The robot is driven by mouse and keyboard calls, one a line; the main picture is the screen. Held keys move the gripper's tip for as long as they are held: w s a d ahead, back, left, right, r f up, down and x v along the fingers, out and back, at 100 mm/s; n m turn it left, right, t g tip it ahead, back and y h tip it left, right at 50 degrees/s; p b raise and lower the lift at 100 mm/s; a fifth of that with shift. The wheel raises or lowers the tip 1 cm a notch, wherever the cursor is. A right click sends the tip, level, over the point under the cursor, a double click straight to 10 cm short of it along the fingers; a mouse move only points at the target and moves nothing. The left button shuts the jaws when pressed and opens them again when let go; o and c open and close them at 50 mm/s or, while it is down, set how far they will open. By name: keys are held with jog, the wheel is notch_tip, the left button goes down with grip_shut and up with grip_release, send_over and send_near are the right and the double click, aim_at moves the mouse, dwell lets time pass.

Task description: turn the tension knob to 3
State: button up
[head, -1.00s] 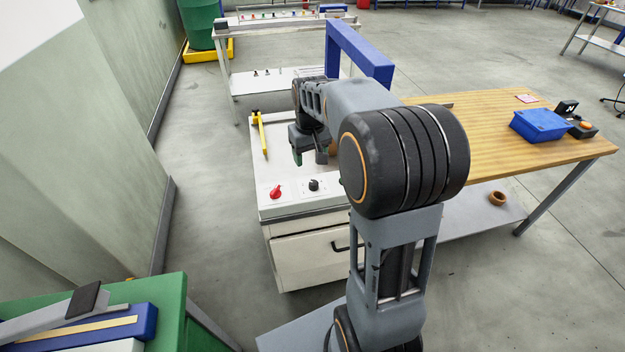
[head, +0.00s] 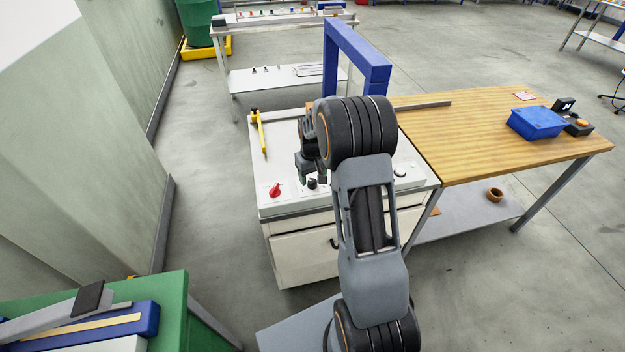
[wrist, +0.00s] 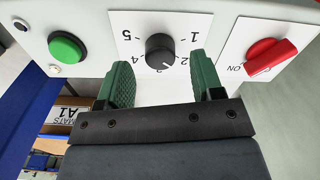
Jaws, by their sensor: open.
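The tension knob (wrist: 160,48) is round and black, on a white dial plate (wrist: 128,18) numbered 1 to 5, seen upside down in the wrist view. A small pale mark on its lower right edge seems to point between 2 and 3; I cannot tell exactly. My gripper (wrist: 160,72) is open, with green pads left and right, tips level with the knob's lower part. The knob lies across the gap between them; contact is not visible. In the head view the knob (head: 312,184) shows just below my gripper (head: 312,176).
A red switch (wrist: 270,57) sits right of the dial in the wrist view, a green button (wrist: 67,47) left of it. In the head view a yellow tool (head: 261,135) lies on the white cabinet top, a blue arch (head: 355,48) stands behind, and a wooden table (head: 470,130) adjoins.

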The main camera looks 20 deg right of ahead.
jog(key=shift+f, duration=1.25)
jog(key=shift+c, duration=0.3)
jog(key=c, duration=0.9)
jog(key=shift+o, duration=0.2)
jog(key=m+b, duration=0.1)
jog(key=m, duration=0.4)
jog(key=shift+b, duration=0.3)
jog(key=m+b, duration=0.1)
jog(key=m, duration=0.4)
jog(key=shift+m, duration=0.3)
